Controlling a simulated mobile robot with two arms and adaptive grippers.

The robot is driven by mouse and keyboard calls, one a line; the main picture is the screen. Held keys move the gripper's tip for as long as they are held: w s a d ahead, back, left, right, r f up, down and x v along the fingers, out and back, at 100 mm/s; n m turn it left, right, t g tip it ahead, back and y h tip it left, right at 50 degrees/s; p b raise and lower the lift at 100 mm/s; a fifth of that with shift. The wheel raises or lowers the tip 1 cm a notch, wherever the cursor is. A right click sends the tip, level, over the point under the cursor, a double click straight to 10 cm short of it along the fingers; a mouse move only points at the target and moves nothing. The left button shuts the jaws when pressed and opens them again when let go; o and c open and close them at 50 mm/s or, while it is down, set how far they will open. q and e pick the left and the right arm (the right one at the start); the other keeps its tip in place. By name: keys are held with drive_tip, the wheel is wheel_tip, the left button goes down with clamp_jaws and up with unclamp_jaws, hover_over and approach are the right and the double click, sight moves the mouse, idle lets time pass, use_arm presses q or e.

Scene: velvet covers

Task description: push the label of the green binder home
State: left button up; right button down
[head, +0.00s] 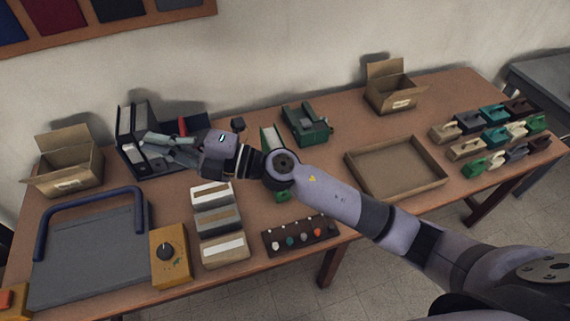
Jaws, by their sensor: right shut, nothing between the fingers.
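A green item with pale pages or a pale face (268,139), which looks like the green binder, is on the table behind my right arm. The arm covers its middle, and I cannot make out its label. My right gripper (149,145) is shut and empty, reaching left across the table. Its fingertips are in front of a dark rack (165,171) with dark upright binders (126,125) and a red one (183,126). A white label shows on a dark binder, close to the fingertips; I cannot tell whether they touch. My left gripper is not in view.
An open cardboard box (66,182) stands left of the rack, another (391,96) at the back. A grey board with a blue bar (90,250), an orange dial box (170,255) and a green machine (305,122) surround the arm. An empty tray (395,168) lies right.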

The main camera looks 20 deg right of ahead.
drive_tip(key=d+f+n+g+h, duration=0.3)
drive_tip(key=f+n+g+h, duration=0.5)
drive_tip(key=f, duration=0.6)
drive_tip(key=w+d+f+h, duration=0.1)
drive_tip(key=w+d+h, duration=0.2)
drive_tip(key=d, duration=0.4)
drive_tip(key=w+d+f+h, duration=0.1)
drive_tip(key=d+h, duration=0.3)
drive_tip(key=d, duration=0.4)
drive_tip(key=w+d+f+m+h, duration=0.1)
drive_tip(key=w+d+h, duration=0.2)
drive_tip(key=d, duration=0.5)
drive_tip(key=shift+w+d+f+t+h, duration=0.15)
drive_tip(key=shift+w+d+t+h, duration=0.2)
drive_tip(key=shift+w, duration=0.45)
drive_tip(key=shift+a+f, duration=0.1)
drive_tip(key=shift+a, duration=0.05)
drive_tip(key=shift+w+f+b, duration=0.2)
drive_tip(key=shift+f+b, duration=0.75)
drive_tip(key=shift+f, duration=0.8)
drive_tip(key=shift+w+f+b, duration=0.2)
drive_tip(key=shift+f+b, duration=0.75)
drive_tip(key=shift+f, duration=0.75)
